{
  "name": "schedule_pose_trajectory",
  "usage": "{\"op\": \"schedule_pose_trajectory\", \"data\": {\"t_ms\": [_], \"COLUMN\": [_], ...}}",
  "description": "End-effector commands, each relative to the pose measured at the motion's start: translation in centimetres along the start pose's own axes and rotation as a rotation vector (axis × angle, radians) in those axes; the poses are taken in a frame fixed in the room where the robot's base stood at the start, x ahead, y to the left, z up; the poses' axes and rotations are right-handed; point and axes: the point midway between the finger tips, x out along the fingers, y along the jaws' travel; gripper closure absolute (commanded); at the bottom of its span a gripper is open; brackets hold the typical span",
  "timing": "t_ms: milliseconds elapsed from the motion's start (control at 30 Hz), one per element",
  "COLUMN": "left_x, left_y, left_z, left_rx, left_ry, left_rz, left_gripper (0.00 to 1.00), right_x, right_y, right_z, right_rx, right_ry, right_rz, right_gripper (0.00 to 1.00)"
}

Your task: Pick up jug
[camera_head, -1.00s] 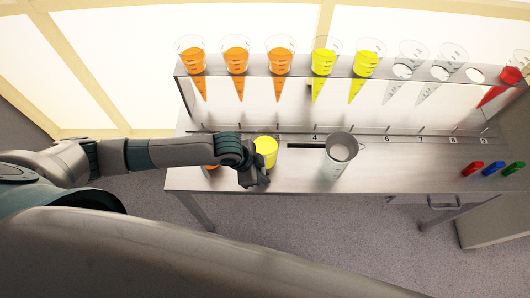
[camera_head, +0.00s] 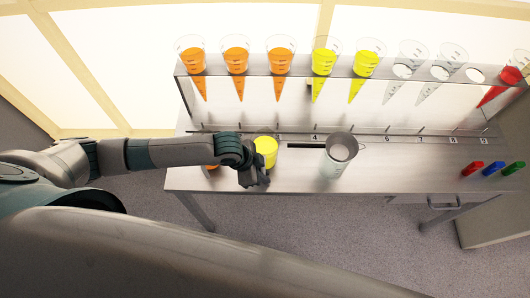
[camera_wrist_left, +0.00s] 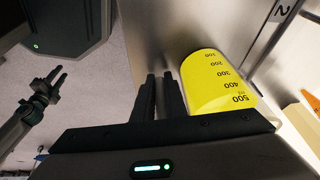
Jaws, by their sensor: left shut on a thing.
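A yellow jug (camera_head: 265,147) with a black measuring scale stands at the bench's front left. In the left wrist view the yellow jug (camera_wrist_left: 210,80) is close beside the fingers. My left gripper (camera_head: 256,177) is at its front side in the head view. Its two dark fingers (camera_wrist_left: 160,95) are close together and shut on the jug, probably at a handle that they hide. A pale grey jug (camera_head: 333,165) stands farther right, its handle to the right. My right gripper (camera_wrist_left: 58,78) seems to show small in the left wrist view; its jaw state is unclear.
A rack (camera_head: 300,75) behind holds orange, yellow, clear and red cones. An orange item (camera_head: 211,166) is partly hidden behind my left arm. Red (camera_head: 472,168), blue (camera_head: 493,168) and green (camera_head: 513,168) items lie at the right. The bench (camera_head: 410,172) is clear between them and the grey jug.

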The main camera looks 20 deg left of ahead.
Motion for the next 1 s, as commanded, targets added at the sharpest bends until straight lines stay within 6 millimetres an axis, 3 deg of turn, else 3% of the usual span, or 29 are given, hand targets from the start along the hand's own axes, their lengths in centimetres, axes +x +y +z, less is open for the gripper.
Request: {"op": "schedule_pose_trajectory", "data": {"t_ms": [467, 1000], "left_x": [-1.3, -8.4], "left_y": [-0.2, -0.6], "left_z": [-0.7, -3.6], "left_rx": [0.001, 0.002], "left_ry": [0.005, 0.005], "left_rz": [-0.002, -0.003], "left_gripper": [1.0, 1.0], "right_x": [0.4, 2.1], "right_y": [0.0, -0.1], "right_z": [0.0, 0.2], "right_rx": [0.0, 0.0], "right_ry": [0.0, 0.0], "right_rz": [0.0, 0.0], "right_gripper": [0.69, 0.69]}}
